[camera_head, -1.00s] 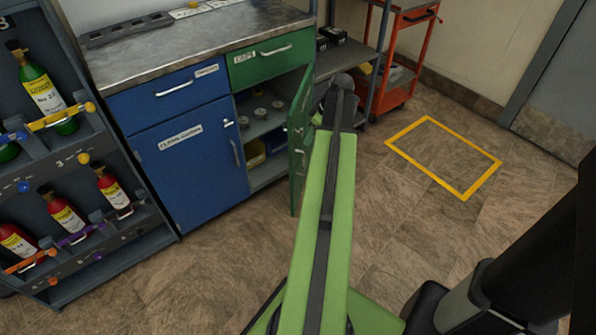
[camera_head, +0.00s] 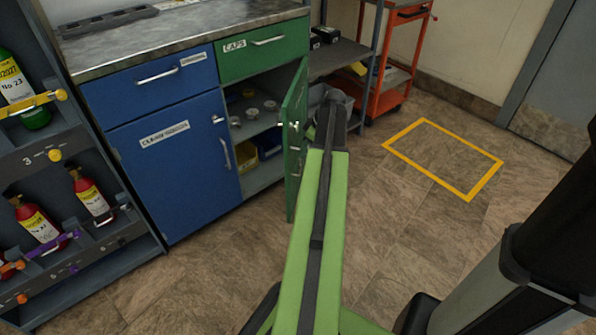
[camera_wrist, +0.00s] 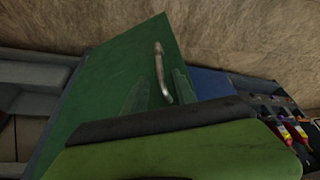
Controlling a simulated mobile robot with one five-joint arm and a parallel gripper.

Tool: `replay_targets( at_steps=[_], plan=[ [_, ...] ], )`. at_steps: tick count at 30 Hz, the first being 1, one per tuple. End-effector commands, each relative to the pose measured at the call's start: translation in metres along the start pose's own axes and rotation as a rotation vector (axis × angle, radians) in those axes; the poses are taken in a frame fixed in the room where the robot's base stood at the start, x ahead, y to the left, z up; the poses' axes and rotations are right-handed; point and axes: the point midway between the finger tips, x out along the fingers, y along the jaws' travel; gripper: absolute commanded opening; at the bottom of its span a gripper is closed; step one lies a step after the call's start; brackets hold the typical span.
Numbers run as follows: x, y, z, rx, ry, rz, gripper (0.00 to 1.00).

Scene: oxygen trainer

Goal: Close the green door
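The green door (camera_head: 296,150) stands swung open from the cabinet under the green "CAPS" drawer (camera_head: 262,47), its right edge hinged and its face turned to the right. In the wrist view the green door (camera_wrist: 115,75) fills the middle, with its metal bar handle (camera_wrist: 161,72) upright near the right side. My gripper (camera_wrist: 158,88) shows as two faint, separated pointed fingers in front of the door, on either side of the handle's lower part. Nothing is seen between them but the door and handle. In the head view my arm hides the gripper.
The open compartment holds shelves with round caps (camera_head: 268,106) and a yellow bin (camera_head: 246,154). A closed blue door (camera_head: 175,165) is at left, beside the bottle rack (camera_head: 60,260). An orange cart (camera_head: 392,95) stands behind. Floor at right is clear around a yellow outline (camera_head: 442,158).

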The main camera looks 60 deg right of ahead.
Motion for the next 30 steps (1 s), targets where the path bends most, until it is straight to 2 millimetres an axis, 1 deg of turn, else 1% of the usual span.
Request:
replay_targets(
  at_steps=[1,3,6,9,18,25,26,30],
  plan=[
    [0.022,0.0,0.004,-0.001,0.0,0.0,0.33],
    [0.038,0.001,0.004,-0.001,0.0,0.0,0.33],
    [0.055,0.001,0.003,-0.001,0.0,0.001,0.33],
    [0.064,0.001,0.002,0.0,0.0,0.001,0.33],
    [0.064,0.0,0.0,0.001,0.0,0.001,0.33],
    [0.064,0.001,0.001,0.002,0.0,0.001,0.02],
    [0.064,0.001,0.001,0.002,0.0,0.001,0.0],
    [0.064,0.001,0.001,0.002,0.0,0.002,0.0]
  ],
)
